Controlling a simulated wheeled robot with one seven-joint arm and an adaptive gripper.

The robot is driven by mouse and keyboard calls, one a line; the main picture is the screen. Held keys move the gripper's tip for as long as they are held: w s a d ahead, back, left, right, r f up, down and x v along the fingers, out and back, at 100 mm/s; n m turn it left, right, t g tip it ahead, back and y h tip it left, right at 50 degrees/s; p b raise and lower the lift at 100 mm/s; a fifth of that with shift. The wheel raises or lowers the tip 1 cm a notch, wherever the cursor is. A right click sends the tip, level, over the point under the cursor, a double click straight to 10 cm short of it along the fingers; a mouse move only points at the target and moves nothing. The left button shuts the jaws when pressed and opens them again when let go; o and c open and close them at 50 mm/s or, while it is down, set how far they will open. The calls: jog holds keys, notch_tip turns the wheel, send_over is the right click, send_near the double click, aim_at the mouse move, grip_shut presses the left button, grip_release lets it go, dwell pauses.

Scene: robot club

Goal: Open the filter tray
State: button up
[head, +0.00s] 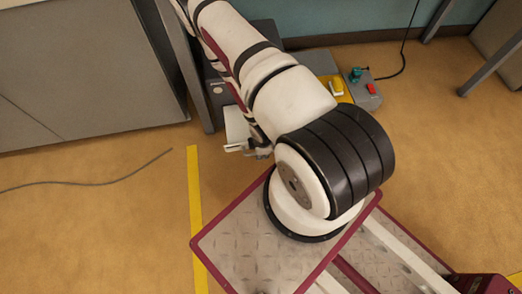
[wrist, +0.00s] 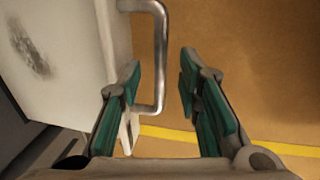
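A white panel with a dark smudge, which looks like the front or top of the filter tray (wrist: 50,40), fills the upper left of the wrist view. A grey U-shaped bar handle (wrist: 161,45) stands out from it. My gripper (wrist: 160,72) is open, with one green-padded finger on each side of the handle bar. A gap shows between the bar and the right finger; the left finger is closer, and I cannot tell if it touches. In the head view a white tray part (head: 237,125) shows beside my arm, which hides most of the gripper.
A dark grey unit with a yellow part (head: 337,87) and a red switch (head: 371,89) stands behind my arm. A grey cabinet (head: 80,70) is at the left. A cable (head: 100,183) and yellow tape (head: 194,190) lie on the floor.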

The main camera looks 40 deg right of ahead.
notch_tip(320, 180, up, 11)
jog(key=s+a, duration=0.1)
jog(key=shift+s, duration=0.4)
jog(key=shift+a, duration=0.1)
